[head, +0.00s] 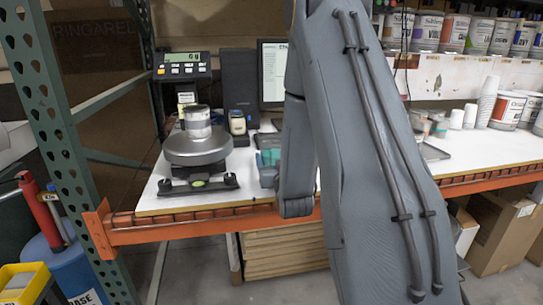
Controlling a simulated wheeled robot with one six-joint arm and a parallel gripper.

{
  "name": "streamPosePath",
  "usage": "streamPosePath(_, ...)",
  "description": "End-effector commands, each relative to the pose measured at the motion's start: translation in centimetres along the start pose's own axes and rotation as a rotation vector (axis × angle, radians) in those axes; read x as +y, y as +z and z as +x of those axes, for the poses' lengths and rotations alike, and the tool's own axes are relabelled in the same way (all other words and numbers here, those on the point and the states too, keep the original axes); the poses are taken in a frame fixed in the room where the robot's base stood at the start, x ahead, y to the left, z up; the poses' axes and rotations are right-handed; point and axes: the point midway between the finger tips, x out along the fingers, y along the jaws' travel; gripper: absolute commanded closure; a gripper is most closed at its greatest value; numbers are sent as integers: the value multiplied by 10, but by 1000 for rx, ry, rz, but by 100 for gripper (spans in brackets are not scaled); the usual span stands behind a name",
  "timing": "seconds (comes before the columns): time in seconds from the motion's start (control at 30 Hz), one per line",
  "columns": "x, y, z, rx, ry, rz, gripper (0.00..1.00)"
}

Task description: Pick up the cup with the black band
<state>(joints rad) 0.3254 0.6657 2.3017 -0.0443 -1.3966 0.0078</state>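A small cup-like container (197,123) stands upright on the round metal pan of a scale (197,148) at the left of the bench. It has a pale side with a darker strip; I cannot tell for sure that this is a black band. Some small greyish cups (440,126) stand right of my arm, partly hidden behind it, and no black band can be made out on them. My gripper is not visible; my large grey arm fills the middle of the view and hides part of the bench.
White stacked cups (487,104) and labelled cans (508,110) stand at the right. A scale display (182,66), black speaker-like box (240,85) and monitor (272,70) stand behind. A green rack post (62,130) and orange beam (180,230) bound the white bench top (160,203).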

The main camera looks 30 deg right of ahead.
Motion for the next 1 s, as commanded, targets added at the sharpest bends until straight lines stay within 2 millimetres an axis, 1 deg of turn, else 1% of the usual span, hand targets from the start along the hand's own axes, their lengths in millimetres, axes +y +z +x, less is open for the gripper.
streamPosePath(0.03, 0, 0, 0, 0, 0, 0, 41)
streamPosePath(0.17, 0, 0, 0, 0, -1, 0, 63)
streamPosePath(0.2, 0, -1, 0, 1, -1, 0, 65)
streamPosePath(0.47, 0, -1, 0, 2, -1, 0, 65)
streamPosePath(0.67, 0, -7, 0, 3, -1, 0, 65)
streamPosePath(0.83, 0, -18, 0, 3, -1, 0, 65)
streamPosePath(1.0, 0, -34, 0, 5, 0, 0, 65)
